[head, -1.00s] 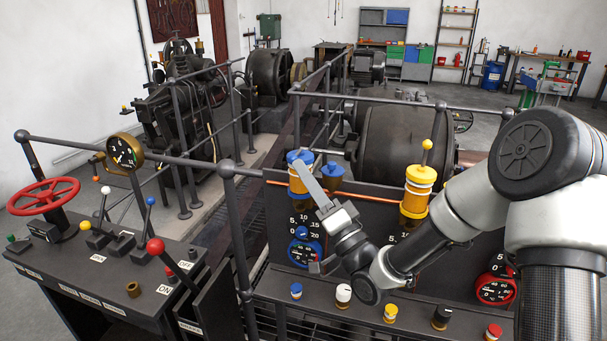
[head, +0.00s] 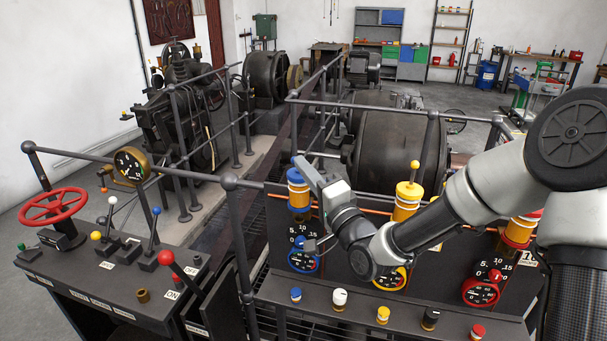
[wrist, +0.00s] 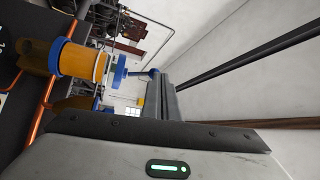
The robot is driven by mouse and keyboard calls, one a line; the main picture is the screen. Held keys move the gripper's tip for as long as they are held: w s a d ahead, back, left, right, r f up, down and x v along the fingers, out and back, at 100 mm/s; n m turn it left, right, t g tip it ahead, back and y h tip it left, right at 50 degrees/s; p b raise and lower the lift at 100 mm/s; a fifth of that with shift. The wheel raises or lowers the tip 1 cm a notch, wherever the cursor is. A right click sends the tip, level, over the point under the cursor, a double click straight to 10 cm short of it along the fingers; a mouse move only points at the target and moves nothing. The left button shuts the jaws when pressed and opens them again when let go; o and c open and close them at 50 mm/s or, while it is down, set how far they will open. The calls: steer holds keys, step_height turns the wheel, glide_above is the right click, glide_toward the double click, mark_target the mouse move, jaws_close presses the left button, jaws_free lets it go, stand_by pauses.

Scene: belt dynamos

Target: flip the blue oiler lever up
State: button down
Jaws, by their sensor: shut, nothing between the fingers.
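The blue oiler (head: 298,192) is an amber cup with blue bands on the dark panel, left of the yellow oiler (head: 408,200). My gripper (head: 301,162) is shut and empty, with its fingertips at the top of the blue oiler. In the wrist view the blue oiler (wrist: 82,63) lies sideways in the picture. Its blue lever (wrist: 141,73) runs from the cap toward my fingertips (wrist: 160,82), and its end overlaps them. I cannot tell whether they touch. In the head view my fingers mostly hide the lever, so its angle is unclear.
The yellow oiler's lever (head: 414,170) stands upright. A red oiler (head: 521,232) is further right, partly behind my arm. Gauges and coloured knobs line the panel below. Grey railings (head: 390,107) run behind, and a lever desk (head: 110,280) stands at left.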

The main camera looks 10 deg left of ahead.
steer(key=shift+w+d+r+b, duration=0.1)
steer(key=shift+w+r+b, duration=0.4)
steer(key=shift+w+r, duration=1.15)
steer(key=shift+f, duration=0.1)
stand_by(0.6)
